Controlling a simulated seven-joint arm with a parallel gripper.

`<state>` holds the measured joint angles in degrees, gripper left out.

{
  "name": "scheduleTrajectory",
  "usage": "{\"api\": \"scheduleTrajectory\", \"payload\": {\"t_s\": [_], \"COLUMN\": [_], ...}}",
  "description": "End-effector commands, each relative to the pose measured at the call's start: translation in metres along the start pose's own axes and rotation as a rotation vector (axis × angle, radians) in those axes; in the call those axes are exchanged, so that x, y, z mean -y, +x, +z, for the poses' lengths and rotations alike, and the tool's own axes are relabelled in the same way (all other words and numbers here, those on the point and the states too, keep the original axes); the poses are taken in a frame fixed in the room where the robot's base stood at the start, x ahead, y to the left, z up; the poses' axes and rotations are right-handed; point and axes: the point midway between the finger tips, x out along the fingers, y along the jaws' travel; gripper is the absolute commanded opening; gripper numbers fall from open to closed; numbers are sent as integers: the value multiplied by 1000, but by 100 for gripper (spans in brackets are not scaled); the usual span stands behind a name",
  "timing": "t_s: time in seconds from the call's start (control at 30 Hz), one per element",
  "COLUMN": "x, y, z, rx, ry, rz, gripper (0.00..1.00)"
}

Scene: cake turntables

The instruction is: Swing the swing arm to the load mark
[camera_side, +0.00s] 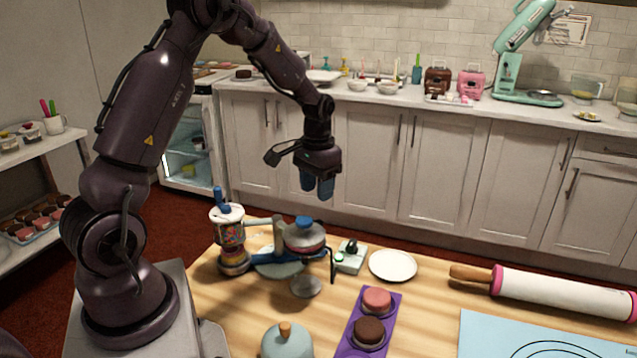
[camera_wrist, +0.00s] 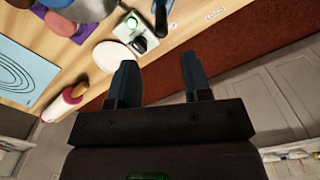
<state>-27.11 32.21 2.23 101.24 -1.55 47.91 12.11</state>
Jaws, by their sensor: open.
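The turntable device stands on the wooden table in the side view, with a grey upright post (camera_side: 279,236). A blue swing arm (camera_side: 318,254) reaches right from it, below a grey, blue-knobbed round piece (camera_side: 304,237). A thin black upright handle (camera_side: 333,266) shows at its right end. My gripper (camera_side: 317,188) is open and empty, pointing down well above and behind the device. In the wrist view my gripper (camera_wrist: 160,62) has nothing between its fingers. Part of the device shows at the top left there. I cannot identify the load mark; a small label (camera_wrist: 215,13) is unreadable.
A grey box with a green light (camera_side: 350,258) and a white plate (camera_side: 393,265) sit right of the device. A candy-filled jar (camera_side: 230,235) stands left. A purple tray (camera_side: 388,329), a domed lid (camera_side: 287,343) and a rolling pin (camera_side: 560,292) occupy the front and right.

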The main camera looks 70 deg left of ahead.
Motion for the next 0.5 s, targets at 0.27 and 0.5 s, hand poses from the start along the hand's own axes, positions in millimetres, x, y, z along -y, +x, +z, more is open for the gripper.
{"api": "scheduleTrajectory", "payload": {"t_s": [0.27,0.5], "x": [0,0], "y": [8,36], "z": [-6,-6], "rx": [-21,-19], "ry": [35,34], "rz": [-4,-3], "gripper": [45,45]}}
